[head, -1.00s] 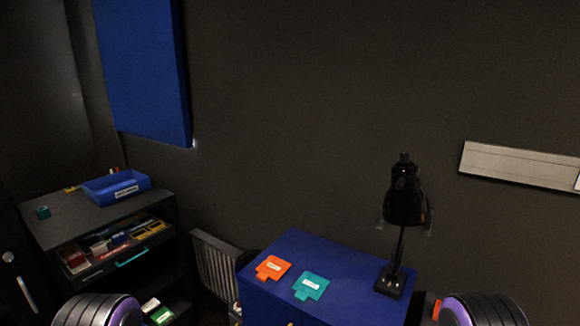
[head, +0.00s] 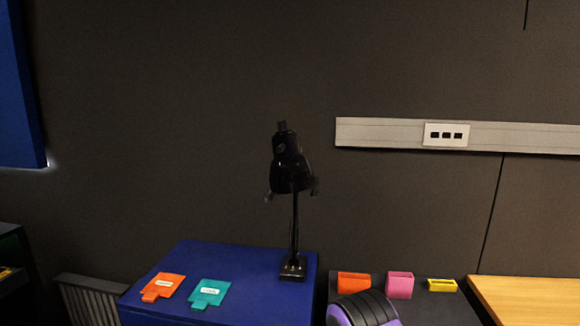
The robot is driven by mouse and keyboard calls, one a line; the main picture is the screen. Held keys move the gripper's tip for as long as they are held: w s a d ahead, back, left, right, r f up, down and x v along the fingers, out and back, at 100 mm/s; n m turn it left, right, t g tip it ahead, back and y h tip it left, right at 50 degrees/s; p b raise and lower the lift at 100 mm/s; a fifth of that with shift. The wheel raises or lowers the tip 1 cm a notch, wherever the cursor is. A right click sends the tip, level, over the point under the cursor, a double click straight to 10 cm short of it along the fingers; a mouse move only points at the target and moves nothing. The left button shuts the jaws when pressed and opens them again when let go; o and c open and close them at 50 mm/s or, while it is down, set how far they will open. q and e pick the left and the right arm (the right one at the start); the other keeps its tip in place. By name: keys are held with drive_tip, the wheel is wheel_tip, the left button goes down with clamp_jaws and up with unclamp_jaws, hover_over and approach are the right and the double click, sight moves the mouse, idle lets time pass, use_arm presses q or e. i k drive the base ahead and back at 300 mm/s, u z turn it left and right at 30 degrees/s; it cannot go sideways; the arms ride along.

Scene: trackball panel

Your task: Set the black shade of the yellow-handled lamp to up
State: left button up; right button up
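A black desk lamp (head: 290,172) stands on the blue cabinet (head: 250,300), near its right back edge. Its black shade hangs with the wide end downward and has small dark grips on both sides. No yellow handle shows on this lamp, and no other lamp is in view. Neither of my grippers is in view; only a rounded black and purple part of my arm shows at the bottom.
An orange tag (head: 163,286) and a teal tag (head: 209,293) lie on the cabinet. Orange (head: 354,283), pink (head: 400,285) and yellow (head: 441,285) holders stand on a dark surface right of it. A wooden tabletop (head: 530,300) is at far right. A socket rail (head: 390,134) runs along the wall.

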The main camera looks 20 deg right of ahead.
sight(291, 172)
drive_tip(key=k, duration=0.5)
drive_tip(key=z, duration=0.85)
drive_tip(key=i, duration=0.55)
drive_tip(key=u, duration=0.35)
